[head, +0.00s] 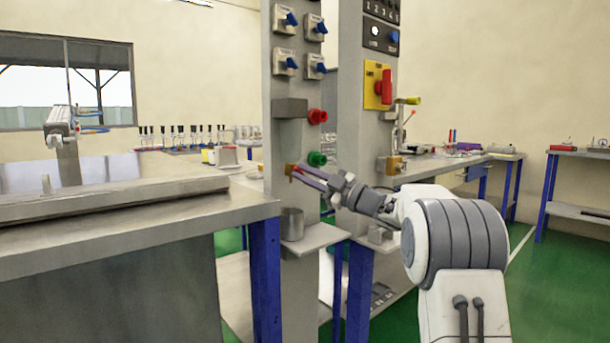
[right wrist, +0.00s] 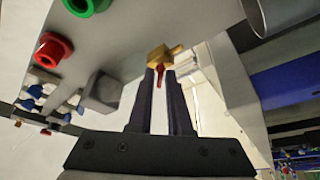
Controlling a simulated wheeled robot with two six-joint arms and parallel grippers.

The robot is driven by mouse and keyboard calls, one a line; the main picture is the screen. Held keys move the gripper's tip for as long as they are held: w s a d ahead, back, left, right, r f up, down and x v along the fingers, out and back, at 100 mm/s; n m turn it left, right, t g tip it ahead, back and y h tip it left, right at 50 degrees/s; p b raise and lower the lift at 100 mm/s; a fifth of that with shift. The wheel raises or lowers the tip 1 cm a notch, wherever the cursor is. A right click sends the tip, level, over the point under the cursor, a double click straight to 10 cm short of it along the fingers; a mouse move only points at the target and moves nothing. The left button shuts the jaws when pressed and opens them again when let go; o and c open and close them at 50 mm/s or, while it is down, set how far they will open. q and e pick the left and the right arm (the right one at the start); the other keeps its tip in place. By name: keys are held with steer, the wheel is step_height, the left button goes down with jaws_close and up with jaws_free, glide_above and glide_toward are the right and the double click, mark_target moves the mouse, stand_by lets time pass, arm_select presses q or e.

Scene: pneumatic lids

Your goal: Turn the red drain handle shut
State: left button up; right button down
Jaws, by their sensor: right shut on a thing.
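The red drain handle (right wrist: 159,80) is a small red lever below a brass valve body (right wrist: 159,56) in the right wrist view. In the head view the brass valve (head: 290,170) sits low on the grey post, and only a bit of red shows at the fingertips. My right gripper (head: 298,178) reaches it from the right. In the right wrist view its two dark fingers (right wrist: 160,76) stand on either side of the handle, shut on it. The fingers hide part of the handle, so its exact angle is hard to tell. My left gripper is out of view.
A red fitting (head: 317,116) and a green fitting (head: 316,159) stick out of the post above the valve. A metal cup (head: 291,224) stands on a small shelf (head: 318,238) below. A metal workbench (head: 130,215) fills the left. A second post with a yellow-red switch (head: 379,86) stands behind.

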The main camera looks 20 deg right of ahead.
steer(key=shift+f, duration=0.1)
steer(key=c, duration=1)
jaws_free()
steer(key=shift+d, duration=0.1)
steer(key=p+v, duration=0.1)
steer(key=v, duration=0.9)
steer(key=shift+s, duration=0.2)
steer(key=shift+d, duration=0.1)
